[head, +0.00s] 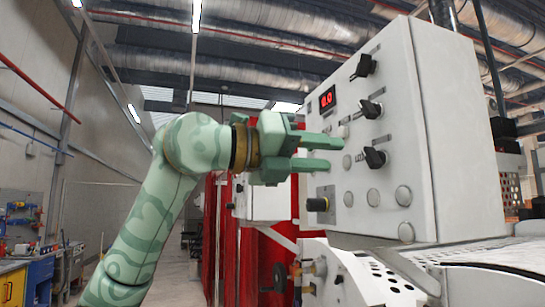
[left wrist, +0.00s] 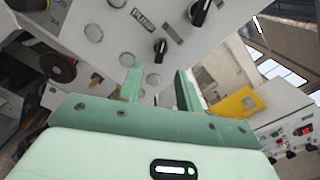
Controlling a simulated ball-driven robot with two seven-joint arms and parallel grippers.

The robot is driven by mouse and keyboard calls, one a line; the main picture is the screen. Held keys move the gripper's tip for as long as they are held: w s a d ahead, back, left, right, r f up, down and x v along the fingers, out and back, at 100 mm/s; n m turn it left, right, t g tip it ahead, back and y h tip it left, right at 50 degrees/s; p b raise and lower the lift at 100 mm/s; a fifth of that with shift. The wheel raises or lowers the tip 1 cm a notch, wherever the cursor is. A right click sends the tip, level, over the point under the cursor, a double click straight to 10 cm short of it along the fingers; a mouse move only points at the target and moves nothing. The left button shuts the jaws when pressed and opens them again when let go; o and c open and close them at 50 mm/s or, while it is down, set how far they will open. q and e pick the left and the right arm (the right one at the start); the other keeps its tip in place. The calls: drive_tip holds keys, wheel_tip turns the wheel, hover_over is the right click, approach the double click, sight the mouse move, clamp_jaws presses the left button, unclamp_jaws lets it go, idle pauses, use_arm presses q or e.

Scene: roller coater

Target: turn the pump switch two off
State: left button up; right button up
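The white control panel (head: 390,130) carries several black rotary switches: an upper one (head: 363,67), a middle one (head: 370,108) and a lower one (head: 375,157). Which is pump switch two is too small to read. My left gripper (head: 330,153) is open and empty, its fingers pointing at the panel, just left of the lower switch. In the left wrist view, a black switch (left wrist: 160,45) beside a label starting "PUMP" shows just beyond the gap between the open fingers (left wrist: 158,78). It appears apart from them. Another black switch (left wrist: 200,12) shows above right. My right gripper is out of view.
A red digital display (head: 327,98) sits at the panel's upper left. Round pale buttons (head: 403,196) and a black knob (head: 317,204) are low on the panel. Machine parts (head: 370,275) stand below it. Red curtains (head: 230,240) hang behind my arm. The aisle at left is open.

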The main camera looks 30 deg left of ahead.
use_arm(q)
drive_tip(key=v, duration=0.8)
drive_tip(key=shift+s+a, duration=0.1)
